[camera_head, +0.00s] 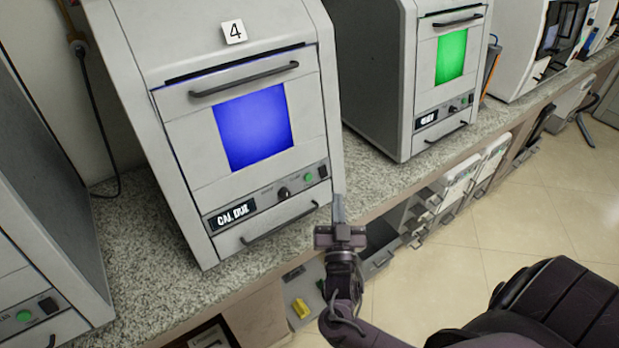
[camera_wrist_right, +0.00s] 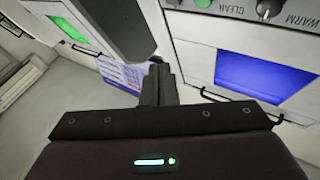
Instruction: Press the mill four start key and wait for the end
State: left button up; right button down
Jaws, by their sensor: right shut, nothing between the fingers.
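Mill four (camera_head: 180,75) is the grey machine with a "4" tag (camera_head: 234,31) on top and a lit blue window (camera_head: 253,127). Its display (camera_head: 232,215) reads "CAL DUE". A green round key (camera_head: 308,177) sits on its panel, between a black knob (camera_head: 284,193) and a dark switch (camera_head: 323,172). My right gripper (camera_head: 338,208) is shut and empty, just right of the panel's lower right corner, apart from the green key. My left gripper is out of view.
A second mill (camera_head: 405,70) with a green window stands to the right on the speckled counter (camera_head: 375,185). Another machine (camera_head: 35,200) stands close at the left. Drawers and a yellow object (camera_head: 300,308) are below the counter. The floor at right is open.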

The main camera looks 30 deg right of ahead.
aim_at(308, 177)
jog(key=shift+w+a+f+b, duration=0.1)
jog(key=shift+w+f+b, duration=0.25)
jog(key=shift+w+b, duration=0.8)
jog(key=shift+w+a+f+b, duration=0.1)
jog(key=shift+w+f+b, duration=0.35)
jog(key=shift+w, duration=1.2)
jog(key=shift+w+a+f+b, duration=0.1)
jog(key=shift+w+f+b, duration=0.1)
jog(key=shift+w+b, duration=1)
jog(key=shift+w, duration=0.2)
jog(key=shift+w, duration=0.1)
jog(key=shift+w, duration=0.3)
